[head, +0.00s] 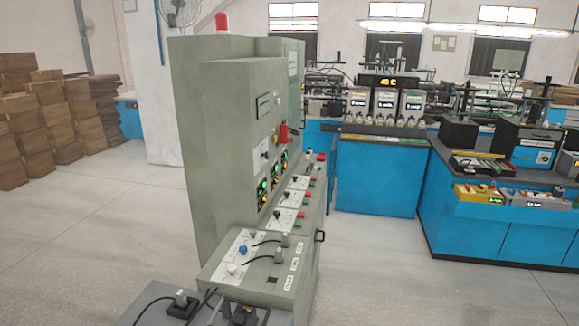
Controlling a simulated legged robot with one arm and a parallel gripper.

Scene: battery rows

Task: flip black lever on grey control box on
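A tall grey-green control box (222,130) stands at the centre of the head view, with a sloping console (262,290) at its near end. White panels on the slope carry small knobs: blue and white ones on the nearest panel (238,253), black, red and green ones further back. A small black knob (277,214) shows on the second panel. A red part (284,132) sits on the upright face. These parts are too small and angled to tell which is the black lever, or its position.
Grey plugs with black cables (285,240) lie on the console; another plug (181,299) is on a grey surface at the bottom. Blue benches (377,177) with equipment stand behind and right. Cardboard boxes (35,150) are stacked left. The floor (90,225) left of the control box is clear.

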